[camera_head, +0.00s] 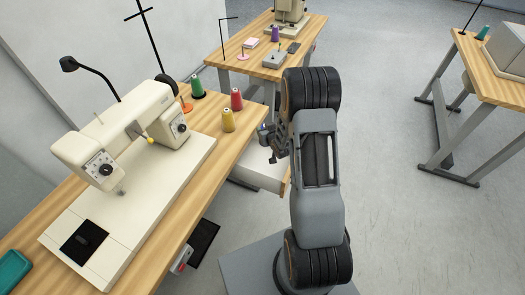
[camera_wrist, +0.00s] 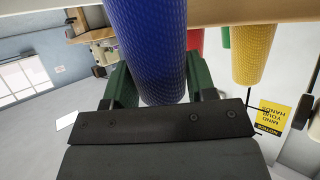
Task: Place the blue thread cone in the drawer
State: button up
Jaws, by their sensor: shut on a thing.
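The blue thread cone (camera_wrist: 150,45) fills the upper middle of the wrist view, between the green fingers of my gripper (camera_wrist: 160,88). My gripper is shut on it. In the head view my gripper (camera_head: 272,143) is just right of the table edge, and the cone is mostly hidden there. The drawer (camera_head: 262,172), pale with a wooden front, stands out open from under the sewing table, below my gripper in the picture. My arm hides part of its right side.
On the sewing table (camera_head: 205,185) stand yellow (camera_head: 228,121), red (camera_head: 236,100) and green (camera_head: 198,88) thread cones near the edge, beside a cream sewing machine (camera_head: 165,120). Another table (camera_head: 262,60) stands behind.

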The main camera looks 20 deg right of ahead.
notch_tip(320, 180, down, 10)
jog(key=shift+r, duration=0.2)
jog(key=w, duration=0.4)
jog(key=shift+w+p, duration=0.1)
jog(key=shift+p, duration=0.2)
jog(key=shift+f, duration=0.65)
jog(key=shift+f, duration=0.1)
jog(key=shift+f, duration=0.1)
jog(key=o, duration=1)
jog(key=shift+c, duration=0.2)
